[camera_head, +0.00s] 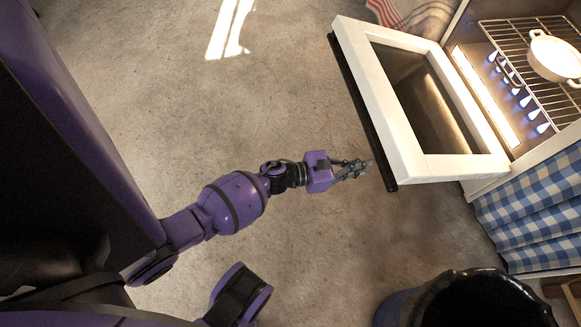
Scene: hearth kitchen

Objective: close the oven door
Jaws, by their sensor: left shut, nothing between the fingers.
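The oven door (406,133) is a white frame around a dark glass pane, with a dark bar along its outer edge. It hangs open at the right, hinged low on the oven (492,98). Inside the lit oven are a wire rack and small blue flames. My left gripper (368,164) is shut and empty, its fingertips close to the dark bar near the door's lower corner. I cannot tell whether they touch it. My right gripper is not in view.
A white pot (553,56) sits on the rack in the oven. A blue checked curtain (530,208) hangs beside the oven. A dark rounded object (485,300) stands at the bottom right. A striped cloth (386,12) shows at the top. The floor (190,110) left of the door is clear.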

